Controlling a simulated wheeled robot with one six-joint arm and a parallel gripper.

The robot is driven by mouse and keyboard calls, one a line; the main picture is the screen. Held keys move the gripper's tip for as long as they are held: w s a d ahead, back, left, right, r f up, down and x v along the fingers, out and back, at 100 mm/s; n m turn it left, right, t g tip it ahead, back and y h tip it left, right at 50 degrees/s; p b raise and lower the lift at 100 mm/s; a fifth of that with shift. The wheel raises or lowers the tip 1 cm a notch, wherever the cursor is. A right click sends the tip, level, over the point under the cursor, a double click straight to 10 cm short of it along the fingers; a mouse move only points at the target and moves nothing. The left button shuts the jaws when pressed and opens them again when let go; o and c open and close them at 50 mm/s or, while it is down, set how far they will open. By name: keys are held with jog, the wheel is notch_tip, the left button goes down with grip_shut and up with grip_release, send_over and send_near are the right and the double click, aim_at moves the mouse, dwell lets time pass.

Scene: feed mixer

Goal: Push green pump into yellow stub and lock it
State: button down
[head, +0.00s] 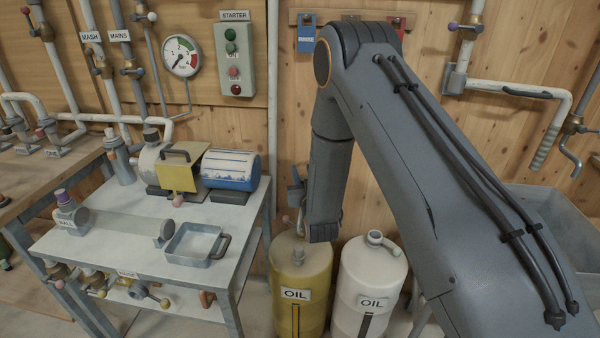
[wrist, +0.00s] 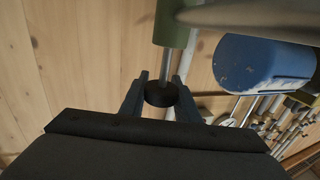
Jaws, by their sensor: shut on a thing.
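In the wrist view a green cylinder (wrist: 177,22), which looks like the green pump, has a bare metal rod ending in a black round knob (wrist: 161,95). My gripper (wrist: 160,88) is shut on that knob, one finger on each side. In the head view my arm covers most of my gripper, and I cannot make out the green pump there. A yellow oil can (head: 318,285) stands on the floor below my gripper, with a short stub (head: 298,256) on its top. I cannot tell whether this is the yellow stub.
A white oil can (head: 380,275) stands right of the yellow one. A workbench (head: 120,222) at left carries a blue and white motor (head: 230,170), a yellow guard (head: 178,177) and a metal tray (head: 193,245). In the wrist view a blue cylinder (wrist: 262,65) is close to the green one.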

jog(key=shift+f, duration=0.1)
jog(key=c, duration=1.3)
grip_release()
jog(key=shift+o, duration=0.2)
jog(key=s+b, duration=0.1)
jog(key=s, duration=0.6)
jog(key=shift+s+d+b, duration=0.4)
